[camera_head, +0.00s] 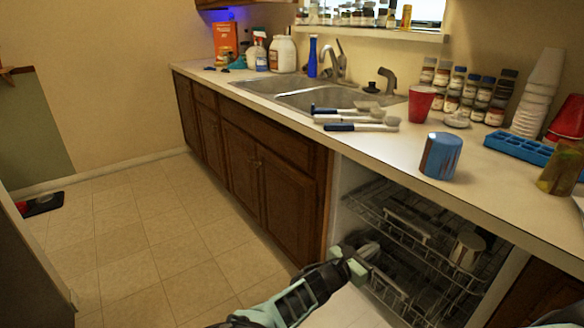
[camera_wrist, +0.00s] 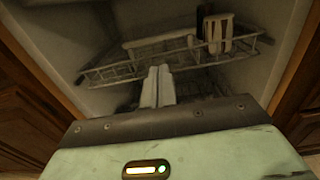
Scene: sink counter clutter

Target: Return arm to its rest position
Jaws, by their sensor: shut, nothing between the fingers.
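My arm reaches up from the bottom edge of the head view, and my gripper (camera_head: 364,268) is at the front of the open dishwasher. In the wrist view my gripper (camera_wrist: 158,78) is shut and empty, with its two fingers side by side, pointing into the dishwasher. The wire dish rack (camera_head: 415,235) stands behind and to the right of the gripper; it also shows in the wrist view (camera_wrist: 110,70). A pale cup (camera_head: 467,250) sits in the rack. I cannot tell whether the fingers touch the rack.
The counter (camera_head: 400,160) runs above the dishwasher, its edge over my gripper. A blue cup (camera_head: 441,156) stands near that edge. Brushes (camera_head: 355,120) lie by the sink (camera_head: 310,98). Wooden cabinets (camera_head: 245,175) flank the dishwasher at left. The tiled floor (camera_head: 150,240) at left is mostly clear.

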